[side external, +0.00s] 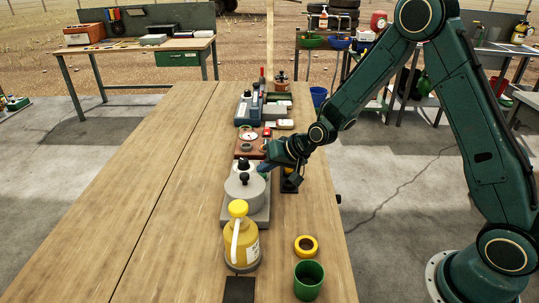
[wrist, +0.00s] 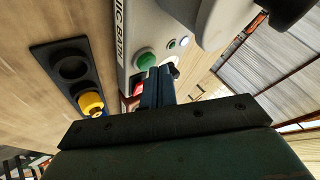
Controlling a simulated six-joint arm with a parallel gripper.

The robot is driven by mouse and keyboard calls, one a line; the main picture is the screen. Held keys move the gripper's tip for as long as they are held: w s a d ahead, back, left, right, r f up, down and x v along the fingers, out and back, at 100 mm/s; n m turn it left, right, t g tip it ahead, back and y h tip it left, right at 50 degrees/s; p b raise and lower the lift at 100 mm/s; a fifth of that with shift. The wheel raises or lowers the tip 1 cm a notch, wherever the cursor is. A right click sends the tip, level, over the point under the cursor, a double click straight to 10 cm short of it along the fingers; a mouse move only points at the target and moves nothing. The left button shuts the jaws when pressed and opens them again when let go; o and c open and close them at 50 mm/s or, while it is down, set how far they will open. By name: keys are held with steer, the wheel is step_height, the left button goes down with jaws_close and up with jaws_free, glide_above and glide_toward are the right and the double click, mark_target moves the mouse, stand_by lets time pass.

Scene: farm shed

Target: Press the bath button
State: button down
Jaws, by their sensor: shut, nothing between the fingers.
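The bath is a grey device with a round lidded top (side external: 243,188) on a flat base, standing mid-table in the side view. In the wrist view its pale front panel (wrist: 128,32) carries partly visible lettering ending in "NIC BATH". A round green button (wrist: 144,57) sits on that panel, with a red button or switch (wrist: 137,88) beside it and small indicator spots nearby. My gripper (wrist: 158,74) is shut and empty, its tips right beside the green button and overlapping it slightly in view; I cannot tell whether they touch. In the side view my gripper (side external: 266,168) is beside the bath's right side.
A black holder (wrist: 50,52) with a yellow-topped item (wrist: 90,102) stands close to the bath. A yellow jug (side external: 240,245), yellow ring (side external: 306,246) and green cup (side external: 309,280) are in front. Several instruments (side external: 250,108) line up behind. The table's left half (side external: 150,190) is clear.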

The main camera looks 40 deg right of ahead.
mark_target(266, 179)
steer(key=shift+r, duration=0.4)
steer(key=shift+r, duration=0.15)
steer(key=shift+r, duration=2.4)
steer(key=s+d+r+n+g+h, duration=0.1)
steer(key=s+r+n+g+h, duration=0.15)
steer(key=s+r, duration=1.15)
steer(key=s+d+r+n, duration=0.1)
steer(key=s+d+n, duration=0.1)
steer(key=s, duration=1.9)
steer(key=shift+d+r+h, duration=0.15)
steer(key=shift+d+h, duration=0.15)
steer(key=shift+h, duration=0.05)
